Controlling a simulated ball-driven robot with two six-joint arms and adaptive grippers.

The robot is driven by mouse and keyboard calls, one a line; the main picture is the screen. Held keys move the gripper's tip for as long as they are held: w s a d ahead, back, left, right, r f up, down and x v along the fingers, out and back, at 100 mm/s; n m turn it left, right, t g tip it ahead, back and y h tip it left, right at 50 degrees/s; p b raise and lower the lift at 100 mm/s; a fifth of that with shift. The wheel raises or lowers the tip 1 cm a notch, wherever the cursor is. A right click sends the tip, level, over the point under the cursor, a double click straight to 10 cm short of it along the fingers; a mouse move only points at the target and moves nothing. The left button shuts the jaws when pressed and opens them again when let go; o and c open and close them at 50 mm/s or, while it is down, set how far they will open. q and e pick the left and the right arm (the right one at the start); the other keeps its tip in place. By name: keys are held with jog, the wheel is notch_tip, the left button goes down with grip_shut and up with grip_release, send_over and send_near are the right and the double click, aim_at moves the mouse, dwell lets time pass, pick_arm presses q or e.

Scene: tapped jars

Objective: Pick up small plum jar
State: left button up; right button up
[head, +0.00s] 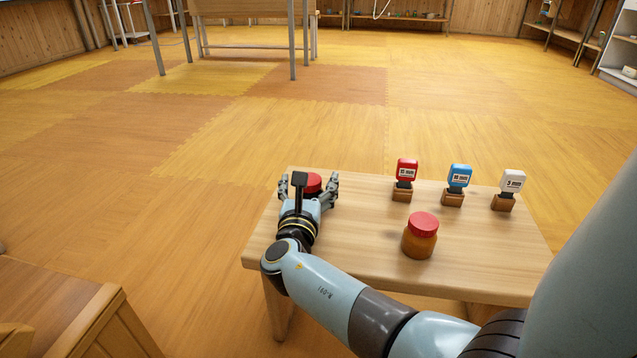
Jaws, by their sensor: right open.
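A jar with a red lid (314,181) stands at the far left of the wooden table. Its body is mostly hidden behind my right gripper, so I cannot tell its colour. My right gripper (309,184) is open, with one finger on each side of this jar; I cannot tell whether they touch it. Another jar (419,243), amber-brown with a red lid, stands upright near the middle of the table, clear of the gripper. My left gripper is not in view.
The wooden table (480,265) also carries a red sign (406,170), a blue sign (459,176) and a white sign (512,181) on small wooden blocks along its back. A wooden box-like piece (75,320) stands at the lower left.

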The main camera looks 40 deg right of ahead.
jog(key=shift+w+d, duration=0.1)
grip_shut()
dwell(0.6)
